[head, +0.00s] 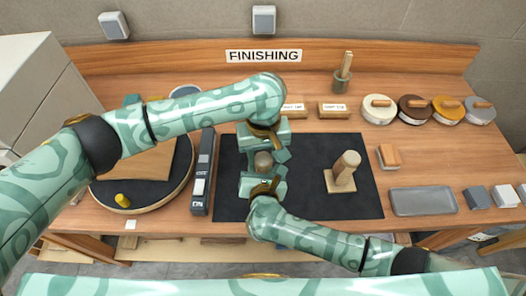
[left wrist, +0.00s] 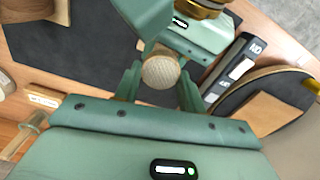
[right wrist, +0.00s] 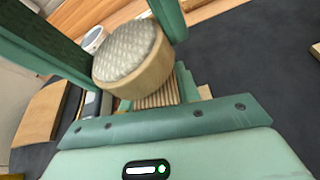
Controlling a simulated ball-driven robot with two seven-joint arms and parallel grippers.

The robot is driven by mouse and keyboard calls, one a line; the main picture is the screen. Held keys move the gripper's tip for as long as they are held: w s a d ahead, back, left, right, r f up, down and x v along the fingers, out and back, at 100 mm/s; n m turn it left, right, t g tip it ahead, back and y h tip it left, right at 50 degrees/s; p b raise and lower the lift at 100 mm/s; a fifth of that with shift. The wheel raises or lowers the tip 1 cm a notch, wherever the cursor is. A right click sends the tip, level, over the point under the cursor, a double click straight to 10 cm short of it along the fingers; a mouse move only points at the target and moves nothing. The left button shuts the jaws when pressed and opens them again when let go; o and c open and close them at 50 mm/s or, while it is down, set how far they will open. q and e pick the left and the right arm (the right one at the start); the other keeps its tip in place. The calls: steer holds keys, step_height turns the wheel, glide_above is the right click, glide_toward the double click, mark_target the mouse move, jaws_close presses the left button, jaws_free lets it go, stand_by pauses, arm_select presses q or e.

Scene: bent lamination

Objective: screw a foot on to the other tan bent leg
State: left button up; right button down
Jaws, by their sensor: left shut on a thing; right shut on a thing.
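A round foot (head: 263,158), with a grey textured face and a wooden rim, faces up between my two grippers over the dark mat. It also shows in the left wrist view (left wrist: 160,72) and the right wrist view (right wrist: 133,58). My left gripper (head: 268,150) is shut on the foot from the far side. My right gripper (head: 264,174) is shut from the near side on the striped tan bent leg (right wrist: 160,97), mostly hidden under the foot. Whether the foot's thread is seated is hidden.
The dark mat (head: 300,205) has bare room around the standing leg. A round turntable (head: 165,195) and a long dark box (head: 203,172) lie to the left.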

arm_select(q)
steer(key=shift+f, duration=0.6)
steer(key=m, duration=0.6)
steer(key=shift+m, duration=0.3)
steer(key=o, duration=0.9)
steer(key=shift+o, duration=0.2)
steer(key=shift+r, duration=0.1)
steer(key=shift+r, duration=2.15)
